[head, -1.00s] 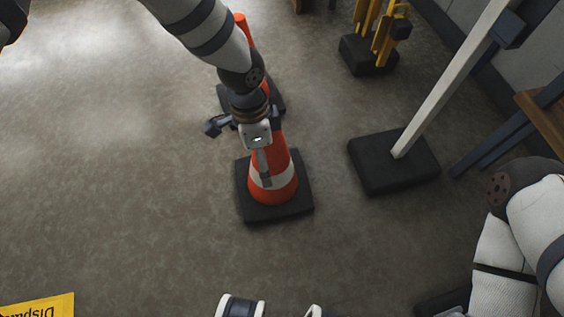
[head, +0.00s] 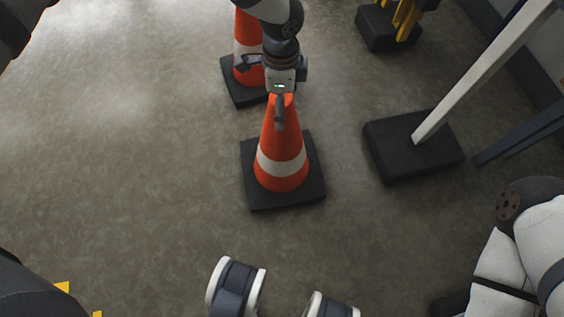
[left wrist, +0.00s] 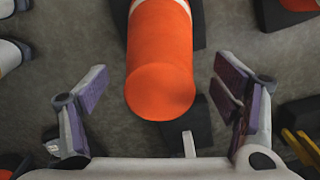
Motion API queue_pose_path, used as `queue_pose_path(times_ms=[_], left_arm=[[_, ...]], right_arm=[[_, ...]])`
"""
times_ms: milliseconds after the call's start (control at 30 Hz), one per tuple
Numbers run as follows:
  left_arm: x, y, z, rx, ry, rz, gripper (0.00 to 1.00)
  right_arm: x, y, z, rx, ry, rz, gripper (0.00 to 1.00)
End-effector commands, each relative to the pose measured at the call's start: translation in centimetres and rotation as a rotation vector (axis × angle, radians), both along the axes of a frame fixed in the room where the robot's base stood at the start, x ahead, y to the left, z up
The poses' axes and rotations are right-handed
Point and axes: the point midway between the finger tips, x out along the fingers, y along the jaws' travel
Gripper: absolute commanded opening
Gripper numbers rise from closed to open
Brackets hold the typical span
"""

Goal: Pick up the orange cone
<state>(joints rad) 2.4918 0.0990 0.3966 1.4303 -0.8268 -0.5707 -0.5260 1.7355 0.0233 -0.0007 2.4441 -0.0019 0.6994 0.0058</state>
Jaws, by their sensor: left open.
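An orange cone (head: 281,155) with a white band stands upright on a square black base in the middle of the head view. My left gripper (head: 279,108) is at the top of this cone, with one finger in front of it. In the left wrist view the cone's rounded orange top (left wrist: 160,92) lies between the spread fingers of my left gripper (left wrist: 165,100), with clear gaps on both sides. The gripper is open and holds nothing. My right arm shows at the lower right, but its gripper does not show.
A second orange cone (head: 248,50) stands just behind, partly hidden by my left arm. A white post on a black base (head: 412,148) stands to the right. Yellow posts (head: 405,20) on another black base are at the back. The floor at left is clear.

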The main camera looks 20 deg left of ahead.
Motion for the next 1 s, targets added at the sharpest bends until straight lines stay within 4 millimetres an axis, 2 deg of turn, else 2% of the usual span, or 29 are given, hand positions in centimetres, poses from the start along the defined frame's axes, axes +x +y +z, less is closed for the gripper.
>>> queue_pose_path(times_ms=[33,67,267,633,1000], left_arm=[[-0.15,-0.1,-1.46,-0.001,0.005,-0.001,0.81],[-0.13,-0.1,-1.84,-0.001,0.005,-0.002,0.81],[-0.02,-0.13,-1.8,-0.001,0.0,-0.002,0.81],[-0.06,-0.12,-1.8,-0.001,0.0,-0.002,0.0],[0.07,-0.13,-1.18,-0.001,-0.003,-0.001,0.0]], right_arm=[[-0.16,0.03,-0.5,0.001,0.007,0.001,0.8],[-0.19,0.05,-0.58,0.001,0.009,0.001,0.8],[-0.18,0.06,-0.47,0.001,0.007,0.001,0.8],[-0.17,0.05,-0.47,0.001,0.007,0.001,0.8],[-0.12,0.04,-0.32,0.0,0.005,0.0,0.8]])
